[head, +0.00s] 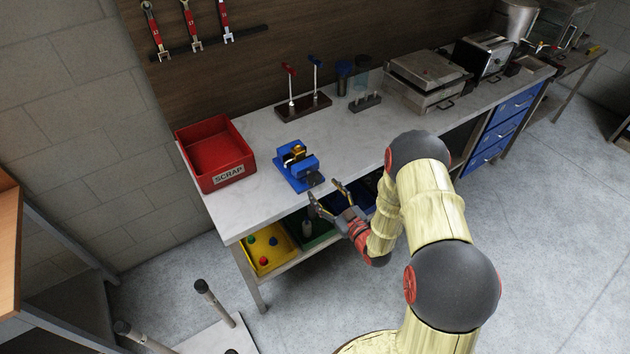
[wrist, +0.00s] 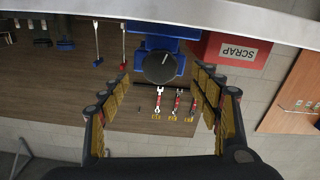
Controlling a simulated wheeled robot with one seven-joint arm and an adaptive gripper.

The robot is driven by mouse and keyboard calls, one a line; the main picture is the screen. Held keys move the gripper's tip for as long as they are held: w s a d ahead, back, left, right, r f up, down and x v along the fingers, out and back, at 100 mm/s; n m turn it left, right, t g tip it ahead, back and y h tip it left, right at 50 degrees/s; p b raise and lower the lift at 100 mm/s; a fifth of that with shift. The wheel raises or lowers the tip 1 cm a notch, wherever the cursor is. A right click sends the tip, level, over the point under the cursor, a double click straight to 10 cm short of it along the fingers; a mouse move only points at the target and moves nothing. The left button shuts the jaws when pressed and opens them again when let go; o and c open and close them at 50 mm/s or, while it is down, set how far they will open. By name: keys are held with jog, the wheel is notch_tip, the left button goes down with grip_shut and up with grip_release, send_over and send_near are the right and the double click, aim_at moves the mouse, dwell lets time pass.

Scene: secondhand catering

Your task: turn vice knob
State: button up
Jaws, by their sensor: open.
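The blue vice (head: 299,168) stands on the bench near its front edge, with a brass-coloured part between its jaws. Its dark round knob (head: 314,178) faces the front edge. In the wrist view, which is upside down, the knob (wrist: 160,67) shows as a dark disc with a light pointer line, in front of the blue vice body (wrist: 158,30). My gripper (head: 327,199) is open and empty, a little in front of and below the knob. In the wrist view its fingers (wrist: 163,85) are spread to either side, with the knob beyond the tips, apart from them.
A red SCRAP bin (head: 215,153) stands left of the vice on the bench (head: 250,195). Behind it is a rack with upright tools (head: 302,104). Below are a yellow bin (head: 267,247) with small balls and a green bin (head: 312,233). Wrenches (head: 190,25) hang on the wall.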

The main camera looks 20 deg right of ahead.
aim_at(315, 181)
jog(key=x, duration=0.6)
jog(key=shift+w, duration=0.2)
jog(key=shift+c, duration=0.9)
jog(key=c, duration=1)
jog(key=shift+m, duration=0.3)
jog(key=m+b, duration=0.2)
jog(key=m, duration=0.3)
jog(key=shift+f+m+b, duration=0.1)
jog(key=shift+m+b, duration=0.2)
jog(key=shift+b, duration=0.1)
jog(key=m+b, duration=0.1)
jog(key=m, duration=0.4)
jog(key=shift+m, duration=0.5)
